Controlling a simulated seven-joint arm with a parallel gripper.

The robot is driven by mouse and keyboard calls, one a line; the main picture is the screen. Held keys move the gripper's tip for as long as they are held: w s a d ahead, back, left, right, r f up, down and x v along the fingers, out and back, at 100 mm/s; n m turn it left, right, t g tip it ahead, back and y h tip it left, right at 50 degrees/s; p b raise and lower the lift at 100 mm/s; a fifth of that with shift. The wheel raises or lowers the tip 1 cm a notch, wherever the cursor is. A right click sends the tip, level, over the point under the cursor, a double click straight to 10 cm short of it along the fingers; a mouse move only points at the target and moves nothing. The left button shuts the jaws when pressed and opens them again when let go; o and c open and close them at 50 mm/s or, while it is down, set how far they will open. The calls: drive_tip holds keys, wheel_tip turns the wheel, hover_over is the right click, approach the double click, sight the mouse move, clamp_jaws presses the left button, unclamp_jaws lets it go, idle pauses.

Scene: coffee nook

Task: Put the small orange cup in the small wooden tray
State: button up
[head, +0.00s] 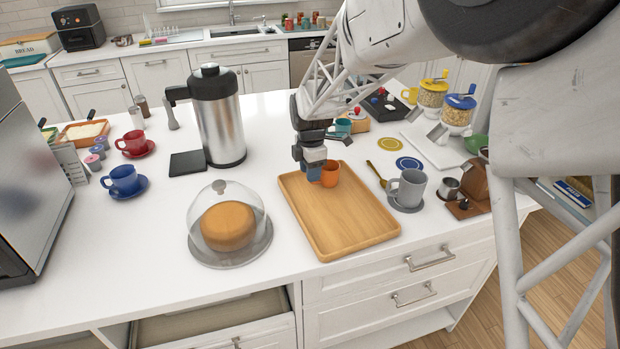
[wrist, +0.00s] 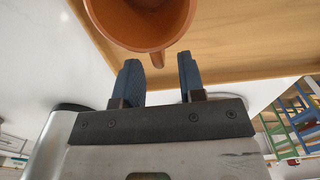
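The small orange cup (head: 330,176) is upright at the far part of the wooden tray (head: 345,225), inside its rim. It appears to stand on the tray floor. My gripper (head: 314,173) is just left of the cup, low over the tray. In the wrist view my gripper (wrist: 160,74) has its two blue fingers spread apart. The cup (wrist: 140,42) lies just beyond the fingertips, with its handle (wrist: 158,61) pointing into the gap between them. The fingers do not appear to press on the handle. The tray (wrist: 240,50) shows behind the cup.
A glass dome over a cake (head: 228,225) stands left of the tray. A grey mug (head: 409,187) on a saucer and a gold spoon (head: 377,174) lie to its right. A steel coffee urn (head: 218,120) stands behind left.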

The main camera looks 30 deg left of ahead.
wheel_tip(320, 180, up, 8)
drive_tip(key=shift+r, duration=0.2)
idle(0.4)
drive_tip(key=shift+d, duration=0.1)
idle(0.6)
drive_tip(key=s+d+r+m+t, duration=0.1)
drive_tip(key=s+d+r+m, duration=0.3)
drive_tip(key=d, duration=0.7)
drive_tip(key=s+d+r+m, duration=0.1)
drive_tip(key=d+r+m, duration=0.3)
drive_tip(key=d, duration=0.8)
drive_tip(key=s+d+r+m+t, duration=0.1)
drive_tip(key=s+d+r+m, duration=0.15)
drive_tip(key=d+m, duration=0.6)
drive_tip(key=s+d+f+m, duration=0.2)
drive_tip(key=s+d+m, duration=0.4)
drive_tip(key=s+d, duration=0.5)
drive_tip(key=s+d+f+m, duration=0.2)
drive_tip(key=s+d+m, duration=0.4)
drive_tip(key=s+d, duration=0.5)
drive_tip(key=shift+f+t, duration=0.2)
drive_tip(key=shift+t, duration=0.2)
